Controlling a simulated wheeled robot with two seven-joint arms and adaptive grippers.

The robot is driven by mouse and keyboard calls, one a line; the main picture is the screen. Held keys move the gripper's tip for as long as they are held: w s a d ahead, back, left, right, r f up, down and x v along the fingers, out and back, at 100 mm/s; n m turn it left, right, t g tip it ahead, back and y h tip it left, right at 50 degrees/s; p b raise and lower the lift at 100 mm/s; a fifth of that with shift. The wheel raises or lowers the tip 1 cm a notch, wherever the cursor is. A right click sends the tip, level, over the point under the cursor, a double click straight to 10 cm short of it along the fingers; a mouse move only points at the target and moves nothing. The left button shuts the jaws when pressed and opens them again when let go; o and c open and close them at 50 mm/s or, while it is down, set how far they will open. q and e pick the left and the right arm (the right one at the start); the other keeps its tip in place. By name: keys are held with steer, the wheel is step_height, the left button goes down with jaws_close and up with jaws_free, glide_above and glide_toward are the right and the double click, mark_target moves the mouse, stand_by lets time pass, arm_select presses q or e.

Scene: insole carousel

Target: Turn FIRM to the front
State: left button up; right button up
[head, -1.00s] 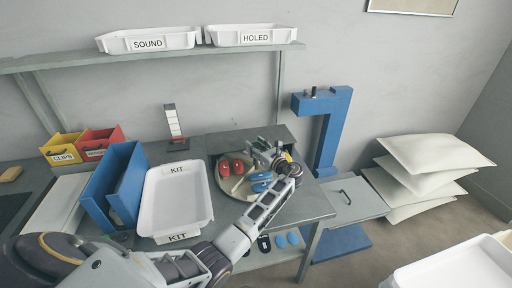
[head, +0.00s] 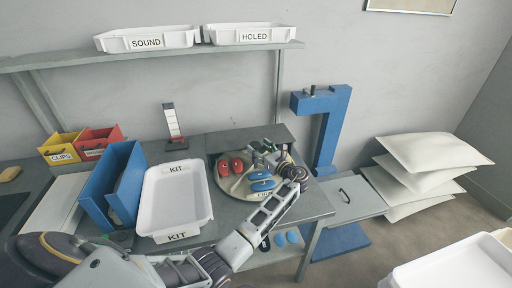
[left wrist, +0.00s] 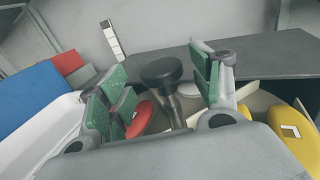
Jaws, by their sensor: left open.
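A round beige carousel (head: 221,187) stands on the grey table. A red insole pair (head: 231,167) lies at its left, and a blue pair (head: 262,181) at its front right. A small label (head: 265,195) sits on the rim before the blue pair; I cannot read it surely. My left gripper (head: 262,150) is over the back of the carousel. In the left wrist view, its green-padded fingers are open on either side of a black knob (left wrist: 160,72) on a post; I cannot tell whether they touch it. A yellow insole (left wrist: 290,133) is at right. My right gripper is out of view.
A white KIT tray (head: 148,216) and a blue bin (head: 97,189) stand left of the carousel. A blue column (head: 328,140) rises at its back right. SOUND (head: 115,45) and HOLED (head: 222,39) trays are on the shelf above.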

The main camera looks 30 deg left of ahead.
arm_select(q)
steer(key=v, duration=0.8)
steer(key=shift+s+d, duration=0.2)
steer(key=shift+d, duration=0.05)
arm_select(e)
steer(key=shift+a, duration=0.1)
arm_select(q)
steer(key=shift+r, duration=0.1)
step_height(320, 180, up, 10)
steer(key=p, duration=1)
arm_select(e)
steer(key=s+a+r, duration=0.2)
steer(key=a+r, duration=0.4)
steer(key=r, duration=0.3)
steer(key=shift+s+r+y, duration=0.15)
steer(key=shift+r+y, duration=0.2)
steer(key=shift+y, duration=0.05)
